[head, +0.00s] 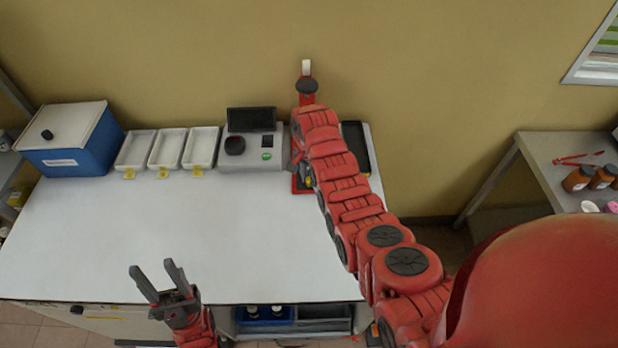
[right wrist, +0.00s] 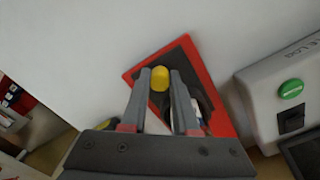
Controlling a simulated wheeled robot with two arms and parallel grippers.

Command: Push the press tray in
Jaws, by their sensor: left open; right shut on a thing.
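The red press stands at the back of the white table, and its upper part (head: 307,98) shows above my right arm in the head view. Its red base plate (right wrist: 187,50) shows in the right wrist view, with a yellow knob (right wrist: 159,80) near one end. My right gripper (right wrist: 161,73) is shut on the yellow knob, with a fingertip on either side. The tray itself is mostly hidden behind the fingers, and my right arm covers much of the press in the head view. My left gripper (head: 159,283) is open and empty near the table's front edge.
A grey analyser (head: 250,153) with a green button stands left of the press. White trays (head: 166,150) with yellow tags and a blue box (head: 68,142) stand further left. A black tray (head: 357,146) lies right of the press. The table (head: 180,235) is clear in the middle.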

